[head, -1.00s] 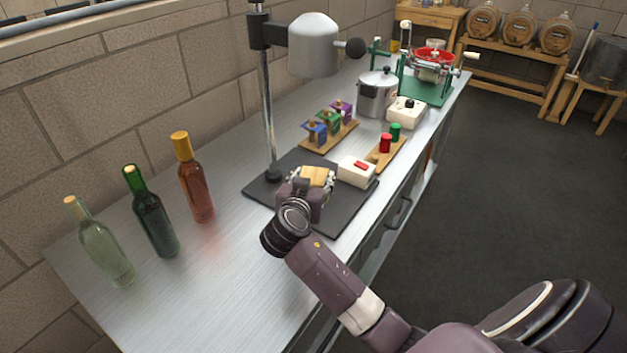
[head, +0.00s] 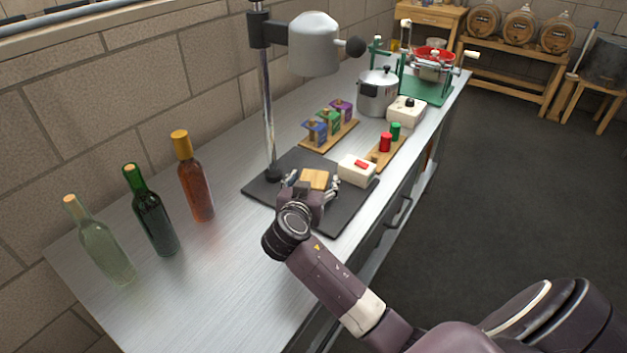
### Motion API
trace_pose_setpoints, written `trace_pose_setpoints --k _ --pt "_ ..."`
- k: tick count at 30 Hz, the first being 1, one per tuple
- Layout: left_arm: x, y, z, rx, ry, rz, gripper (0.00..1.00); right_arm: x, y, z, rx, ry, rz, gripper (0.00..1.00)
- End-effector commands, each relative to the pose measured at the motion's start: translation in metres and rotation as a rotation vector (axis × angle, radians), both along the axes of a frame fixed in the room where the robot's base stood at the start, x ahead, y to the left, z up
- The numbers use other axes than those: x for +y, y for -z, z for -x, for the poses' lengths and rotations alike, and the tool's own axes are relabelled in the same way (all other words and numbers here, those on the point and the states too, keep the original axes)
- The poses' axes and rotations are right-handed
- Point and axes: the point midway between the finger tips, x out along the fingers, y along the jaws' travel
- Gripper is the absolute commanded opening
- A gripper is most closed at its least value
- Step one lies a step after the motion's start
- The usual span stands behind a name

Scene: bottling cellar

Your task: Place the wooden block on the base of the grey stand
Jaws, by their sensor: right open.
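The wooden block (head: 316,178) rests on the dark base (head: 268,188) of the grey stand (head: 313,45), in front of the stand's post. My right gripper (head: 312,187) is just on the near side of the block, low over the base. Its fingers are open, one to the left and one to the right of the block. Whether a finger touches the block cannot be told, and the gripper body hides the block's near lower side. My left gripper is not in view.
Three bottles (head: 150,212) stand at the left. A board with coloured pieces (head: 330,137) and a metal pot (head: 377,92) stand behind. The bench's near left is clear.

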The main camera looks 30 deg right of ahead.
Motion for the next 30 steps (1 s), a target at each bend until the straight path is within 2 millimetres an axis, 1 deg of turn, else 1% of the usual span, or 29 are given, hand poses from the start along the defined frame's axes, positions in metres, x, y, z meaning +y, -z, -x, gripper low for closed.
trace_pose_setpoints --k 1,4,12,15,18,24,30 --pt "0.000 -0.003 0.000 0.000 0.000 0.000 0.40 0.001 -0.003 0.001 -0.001 -0.001 -0.001 0.68" --pt "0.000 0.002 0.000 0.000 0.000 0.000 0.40 0.013 -0.005 0.010 -0.003 -0.004 -0.004 0.68" --pt "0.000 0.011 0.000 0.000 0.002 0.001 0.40 0.053 -0.022 0.050 -0.004 -0.003 -0.006 0.68" --pt "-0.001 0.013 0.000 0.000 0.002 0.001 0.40 0.064 -0.028 0.063 -0.002 0.000 -0.005 0.68" --pt "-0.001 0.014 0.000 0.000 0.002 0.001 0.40 0.074 -0.032 0.072 -0.002 -0.001 -0.002 0.68" --pt "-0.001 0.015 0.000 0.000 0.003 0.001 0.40 0.081 -0.037 0.080 -0.001 0.001 -0.001 0.68" --pt "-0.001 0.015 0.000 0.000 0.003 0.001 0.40 0.082 -0.038 0.080 -0.001 0.000 0.000 0.68"
